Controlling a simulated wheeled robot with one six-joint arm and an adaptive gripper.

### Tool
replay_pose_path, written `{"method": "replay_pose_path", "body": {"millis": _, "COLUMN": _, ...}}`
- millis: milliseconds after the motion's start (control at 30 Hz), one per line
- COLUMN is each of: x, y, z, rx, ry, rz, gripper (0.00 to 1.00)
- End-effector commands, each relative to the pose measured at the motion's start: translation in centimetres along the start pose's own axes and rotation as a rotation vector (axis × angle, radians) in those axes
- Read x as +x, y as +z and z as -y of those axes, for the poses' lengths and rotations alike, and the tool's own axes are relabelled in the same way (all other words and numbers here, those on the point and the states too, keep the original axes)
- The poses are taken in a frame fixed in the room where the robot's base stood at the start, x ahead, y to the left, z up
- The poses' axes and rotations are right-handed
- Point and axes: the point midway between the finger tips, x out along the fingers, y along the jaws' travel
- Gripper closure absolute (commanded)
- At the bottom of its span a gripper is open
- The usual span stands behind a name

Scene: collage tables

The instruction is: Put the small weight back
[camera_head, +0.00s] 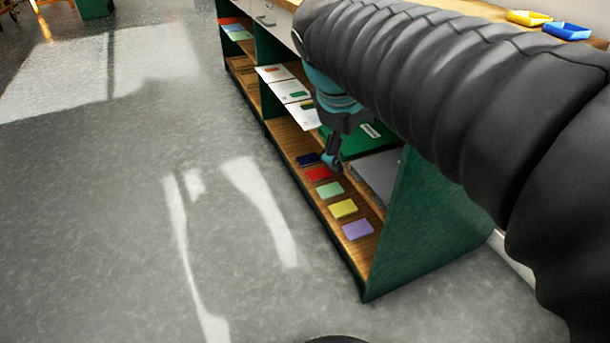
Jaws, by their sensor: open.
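My gripper (333,162) reaches down beside the long low shelf unit, over its lower shelf (298,149). Its tip is near the red card (318,173) and the dark blue card (308,160); I cannot tell whether it touches anything. It looks small and partly turned away, and I see nothing held in it. I cannot make out the small weight; my arm hides part of the shelf unit and its top.
Green (330,190), yellow (343,208) and purple (358,230) cards lie along the lower shelf. White printed sheets (291,91) stick out above. A grey flat box (377,175) sits deeper inside. The floor at left is clear.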

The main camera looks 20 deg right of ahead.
Motion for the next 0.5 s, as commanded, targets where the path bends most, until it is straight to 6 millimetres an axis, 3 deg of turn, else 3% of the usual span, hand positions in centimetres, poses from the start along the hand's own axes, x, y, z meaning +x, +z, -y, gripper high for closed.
{"method": "replay_pose_path", "body": {"millis": 33, "x": 0.5, "y": 0.8, "z": 2.4, "rx": 0.082, "ry": -0.03, "rz": -0.054, "gripper": 0.0}}
{"method": "replay_pose_path", "body": {"millis": 200, "x": 2.2, "y": 2.1, "z": 9.2, "rx": 0.376, "ry": -0.154, "rz": -0.203, "gripper": 0.0}}
{"method": "replay_pose_path", "body": {"millis": 333, "x": 3.2, "y": 2.8, "z": 12.5, "rx": 0.544, "ry": -0.23, "rz": -0.267, "gripper": 0.0}}
{"method": "replay_pose_path", "body": {"millis": 500, "x": 3.9, "y": 3.0, "z": 14.3, "rx": 0.646, "ry": -0.278, "rz": -0.3, "gripper": 0.0}}
